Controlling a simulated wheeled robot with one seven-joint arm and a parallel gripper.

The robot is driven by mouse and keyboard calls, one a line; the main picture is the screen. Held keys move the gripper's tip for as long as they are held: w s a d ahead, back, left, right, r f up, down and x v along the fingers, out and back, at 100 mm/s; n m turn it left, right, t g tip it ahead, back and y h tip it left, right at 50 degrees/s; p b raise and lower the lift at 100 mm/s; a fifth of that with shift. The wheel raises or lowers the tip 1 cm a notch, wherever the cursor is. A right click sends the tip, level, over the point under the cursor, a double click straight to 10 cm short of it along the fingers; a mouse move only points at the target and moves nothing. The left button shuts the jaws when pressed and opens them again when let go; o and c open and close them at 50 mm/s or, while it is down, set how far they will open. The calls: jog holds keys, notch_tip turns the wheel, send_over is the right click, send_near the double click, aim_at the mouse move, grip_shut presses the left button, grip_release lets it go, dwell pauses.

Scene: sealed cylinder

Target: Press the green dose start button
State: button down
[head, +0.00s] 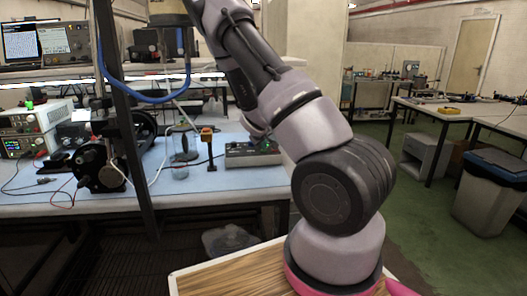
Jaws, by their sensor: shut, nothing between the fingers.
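A grey control box (240,155) sits on the blue-topped bench near the middle of the view. A small green spot, which looks like the green button (268,145), shows on its top toward the right. The end of my arm with my gripper (260,138) shows only in part, behind my upper arm, just above the box. It is shut, with nothing seen in it. The fingertips are small and dark here, and I cannot tell whether they touch the button.
A black motor-like unit (98,167) and power supplies (30,128) are farther left. A dark upright post (130,120) stands in front of the bench.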

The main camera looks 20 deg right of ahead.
aim_at(264, 151)
jog(key=shift+r, duration=0.75)
jog(key=shift+r, duration=2.5)
jog(key=s+a+r+m+y, duration=0.3)
jog(key=s+a+r, duration=0.3)
jog(key=s+r, duration=0.35)
jog(key=s+a+r+m+y, duration=0.25)
jog(key=s+a+r, duration=0.25)
jog(key=s+r, duration=0.4)
jog(key=s+a+r+y, duration=0.1)
jog(key=s+a+r, duration=0.2)
jog(key=s, duration=0.5)
jog(key=s+a+r, duration=0.4)
jog(key=s+r, duration=0.1)
jog(key=s, duration=0.4)
jog(key=shift+s+r+m+y, duration=0.15)
jog(key=shift+m+y, duration=0.2)
jog(key=shift+m, duration=0.1)
